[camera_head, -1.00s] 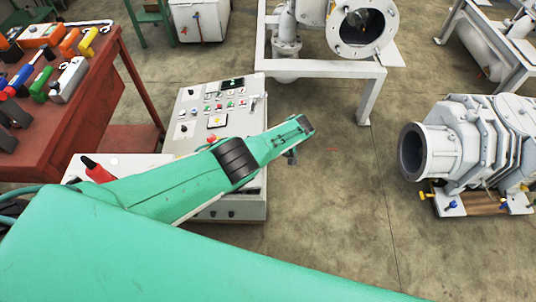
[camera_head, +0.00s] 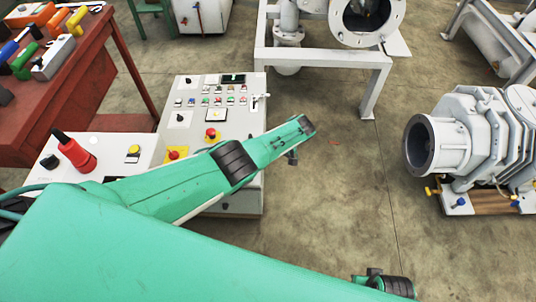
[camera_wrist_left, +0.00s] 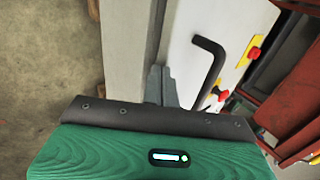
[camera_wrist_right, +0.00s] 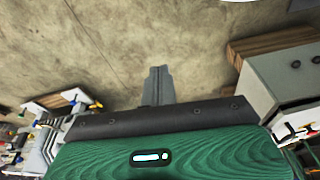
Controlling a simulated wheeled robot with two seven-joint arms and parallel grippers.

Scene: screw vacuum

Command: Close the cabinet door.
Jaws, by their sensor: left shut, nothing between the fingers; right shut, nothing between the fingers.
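The control cabinet (camera_head: 216,112), grey with buttons and a small screen, stands left of centre in the head view. My left arm crosses in front of its lower part, and the left gripper (camera_head: 292,158) hangs just right of the cabinet. In the left wrist view, the shut left fingers (camera_wrist_left: 160,85) overlap the edge of a grey-white panel (camera_wrist_left: 127,45); touching cannot be told. A black bent handle (camera_wrist_left: 210,62) is right of them. Whether the panel is the door cannot be told. The right gripper (camera_wrist_right: 157,85) is shut and empty above the floor.
A red table (camera_head: 75,95) with tools stands at left. A desk section (camera_head: 115,150) with red and yellow controls adjoins the cabinet. A white frame (camera_head: 320,58) stands behind, and a grey pump (camera_head: 470,140) stands at right. Floor (camera_head: 330,210) between them is clear.

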